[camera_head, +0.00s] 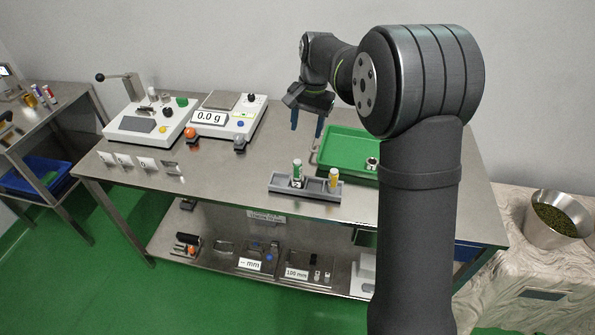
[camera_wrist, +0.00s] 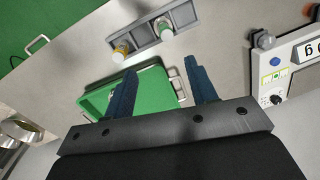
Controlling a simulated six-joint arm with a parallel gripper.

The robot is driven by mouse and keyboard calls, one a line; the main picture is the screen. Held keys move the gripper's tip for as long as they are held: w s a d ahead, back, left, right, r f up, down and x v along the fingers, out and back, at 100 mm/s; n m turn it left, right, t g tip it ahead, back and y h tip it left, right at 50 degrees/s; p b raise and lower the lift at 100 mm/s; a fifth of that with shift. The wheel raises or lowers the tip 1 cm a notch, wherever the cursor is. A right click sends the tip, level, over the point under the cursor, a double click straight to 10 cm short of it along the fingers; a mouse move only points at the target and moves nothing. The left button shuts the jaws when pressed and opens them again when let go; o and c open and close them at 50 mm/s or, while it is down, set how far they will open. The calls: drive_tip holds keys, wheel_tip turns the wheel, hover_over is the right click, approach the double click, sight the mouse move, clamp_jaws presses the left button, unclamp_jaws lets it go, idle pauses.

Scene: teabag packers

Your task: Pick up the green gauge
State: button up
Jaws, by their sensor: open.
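The green gauge (camera_head: 297,170) is a small upright cylinder with a green top and a white lower part. It stands in the left part of a grey rack (camera_head: 313,190) near the table's front edge. In the wrist view the gauge (camera_wrist: 165,31) is in the rack (camera_wrist: 145,35) at the top, beyond the fingertips. A yellow gauge (camera_head: 333,178) stands to its right in the same rack, and shows in the wrist view (camera_wrist: 121,48). My gripper (camera_head: 307,124) is open and empty, above and behind the rack; its blue fingers (camera_wrist: 160,70) are spread apart.
A green tray (camera_head: 340,133) lies behind and right of the rack, with a small white-and-black item (camera_head: 372,163) at its right. A scale (camera_head: 225,118) reading 0.0 g and another device (camera_head: 145,125) stand at left.

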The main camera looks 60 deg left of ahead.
sight(297, 161)
drive_tip(key=f+n, duration=0.1)
drive_tip(key=f, duration=0.3)
drive_tip(key=s+a+f+n, duration=0.1)
drive_tip(key=f+n, duration=0.1)
drive_tip(key=f, duration=0.2)
drive_tip(key=f+n+t, duration=0.1)
drive_tip(key=f+n, duration=0.1)
drive_tip(key=f, duration=0.1)
drive_tip(key=shift+s+a+f+h, duration=0.15)
drive_tip(key=shift+f+h, duration=0.15)
drive_tip(key=shift+f, duration=0.1)
drive_tip(key=shift+s+a+f, duration=0.15)
drive_tip(key=shift+f, duration=1.2)
drive_tip(key=shift+s+a+f, duration=0.1)
drive_tip(key=shift+f, duration=1.2)
clamp_jaws()
drive_tip(key=shift+r, duration=0.15)
